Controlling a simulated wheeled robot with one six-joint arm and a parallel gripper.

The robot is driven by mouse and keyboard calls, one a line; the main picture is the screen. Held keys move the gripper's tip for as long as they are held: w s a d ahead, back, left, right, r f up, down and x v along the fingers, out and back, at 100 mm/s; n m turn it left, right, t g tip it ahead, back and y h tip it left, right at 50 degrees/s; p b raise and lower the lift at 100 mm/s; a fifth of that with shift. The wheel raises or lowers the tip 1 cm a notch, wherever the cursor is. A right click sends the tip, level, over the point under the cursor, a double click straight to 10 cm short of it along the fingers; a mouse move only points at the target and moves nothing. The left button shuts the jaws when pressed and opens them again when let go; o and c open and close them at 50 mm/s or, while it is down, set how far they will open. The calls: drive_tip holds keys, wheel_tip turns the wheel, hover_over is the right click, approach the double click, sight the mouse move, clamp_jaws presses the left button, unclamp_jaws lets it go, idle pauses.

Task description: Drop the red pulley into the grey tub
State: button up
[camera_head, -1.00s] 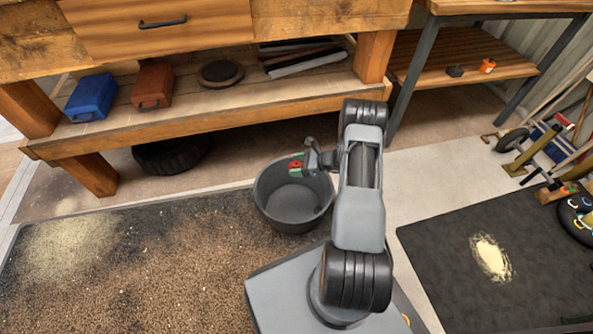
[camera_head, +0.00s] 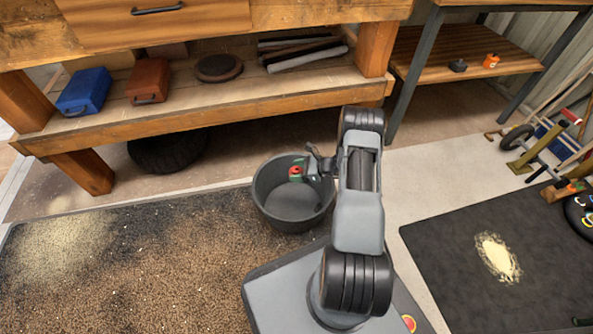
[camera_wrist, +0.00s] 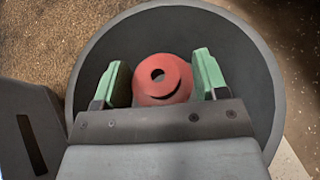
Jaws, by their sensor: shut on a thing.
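The grey tub (camera_head: 283,210) stands on the floor beside the edge of the brown speckled mat, and its round rim surrounds the gripper in the wrist view (camera_wrist: 262,82). My gripper (camera_head: 297,172) is over the tub's opening, at its upper right part. The red pulley (camera_wrist: 163,80) sits between the green finger pads of my gripper in the wrist view, its centre hole facing the camera. My gripper is shut on the pulley. The pulley shows small and red in the head view (camera_head: 295,174). The exact height above the tub floor is hard to tell.
A wooden workbench (camera_head: 200,113) stands behind the tub, with a blue box (camera_head: 84,92), a red-brown box (camera_head: 148,80) and a dark disc (camera_head: 218,68) on its low shelf. A black mat (camera_head: 450,255) lies at the right.

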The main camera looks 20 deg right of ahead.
drive_tip(key=o, duration=1.1)
drive_tip(key=p+v, duration=0.4)
drive_tip(key=v, duration=1)
drive_tip(key=shift+p, duration=0.4)
drive_tip(key=s+a+r+n+g+h+p, duration=0.15)
drive_tip(key=a+r+n+p, duration=0.45)
drive_tip(key=r, duration=0.7)
drive_tip(key=a+r+n+g+h+p, duration=0.1)
drive_tip(key=a+r+n+g+p, duration=0.2)
drive_tip(key=r+p, duration=0.75)
drive_tip(key=a+r+n+g+h+p, duration=0.25)
drive_tip(key=a+r+n, duration=0.2)
drive_tip(key=r, duration=1.25)
drive_tip(key=s+a+r+n+t+h+p, duration=0.1)
drive_tip(key=s+a+r+n+h+p, duration=0.1)
drive_tip(key=r+p, duration=0.4)
drive_tip(key=s+a+r+n+t+h+p, duration=0.1)
drive_tip(key=s+r+n+p, duration=0.4)
drive_tip(key=r, duration=0.8)
drive_tip(key=s+a+r+n+t+h+p, duration=0.1)
drive_tip(key=s+a+r+n+h+p, duration=0.2)
drive_tip(key=r, duration=0.7)
drive_tip(key=shift+s+a+r+n+p, duration=0.15)
drive_tip(key=shift+s+a+n+p, duration=0.35)
drive_tip(key=shift+s+p, duration=0.55)
drive_tip(key=shift+s+a+r+n+p, duration=0.2)
drive_tip(key=shift+s+a+p, duration=0.45)
drive_tip(key=shift+p, duration=0.65)
